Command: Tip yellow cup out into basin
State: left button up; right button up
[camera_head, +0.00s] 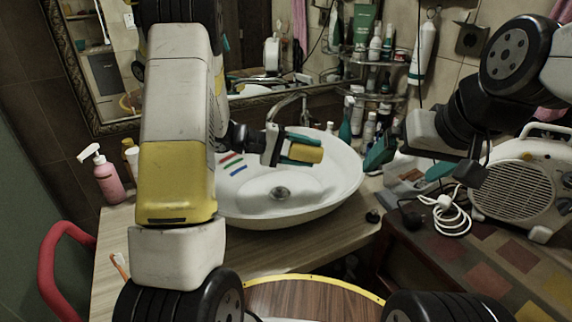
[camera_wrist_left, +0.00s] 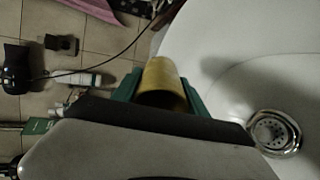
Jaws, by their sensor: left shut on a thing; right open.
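The yellow cup (camera_head: 308,154) is in the jaws of my left gripper (camera_head: 296,149), above the white basin (camera_head: 335,196). It lies tilted on its side in the head view. In the left wrist view the cup (camera_wrist_left: 160,78) sits between the green fingers, with a dark hollow facing the camera; its contents cannot be made out. Red, green and blue sticks (camera_head: 232,164) lie on the left part of the basin. The drain (camera_head: 280,193) is below the cup; it also shows in the left wrist view (camera_wrist_left: 275,132). My right gripper (camera_head: 408,160) is open and empty, right of the basin.
A faucet (camera_head: 288,104) stands behind the basin. A pink soap bottle (camera_head: 107,178) is at the left. Bottles crowd a rack (camera_head: 380,95) at the back. A beige heater (camera_head: 522,188) and a white cable (camera_head: 447,212) are at the right. The front counter is mostly clear.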

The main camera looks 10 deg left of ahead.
pick_arm(q)
jog(key=shift+a+r+h+p, duration=0.3)
jog(key=shift+a+h, duration=0.25)
jog(key=shift+h, duration=0.05)
jog(key=shift+s+a+r+t+h+p, duration=0.1)
jog(key=shift+a+r+t+h+p, duration=0.2)
jog(key=shift+h, duration=0.45)
jog(key=shift+a+r+t+h+p, duration=0.1)
jog(key=shift+r+t+h+p, duration=0.1)
jog(key=shift+r+h+p, duration=0.4)
dwell(1.0)
jog(key=shift+s+a+r+n+t+h, duration=0.1)
jog(key=shift+a+r+n+t+h, duration=0.2)
jog(key=shift+r+h, duration=0.65)
jog(key=shift+w+a+r+n+t+h, duration=0.1)
jog(key=shift+a+r+n+t+h, duration=0.2)
jog(key=shift+r+h, duration=0.65)
jog(key=shift+s+a+r+n+t+h, duration=0.1)
jog(key=shift+a+r+n+t+h, duration=0.2)
jog(key=shift+r+h, duration=0.65)
dwell(0.5)
jog(key=shift+a+r+t+h, duration=0.2)
jog(key=shift+a+r+h, duration=0.05)
jog(key=shift+r, duration=0.25)
jog(key=shift+a+r+t+h, duration=0.2)
jog(key=shift+r+h, duration=0.05)
jog(key=shift+r, duration=0.2)
jog(key=shift+a+n+t+h, duration=0.3)
jog(key=shift+t+h, duration=0.1)
jog(key=shift+h, duration=0.1)
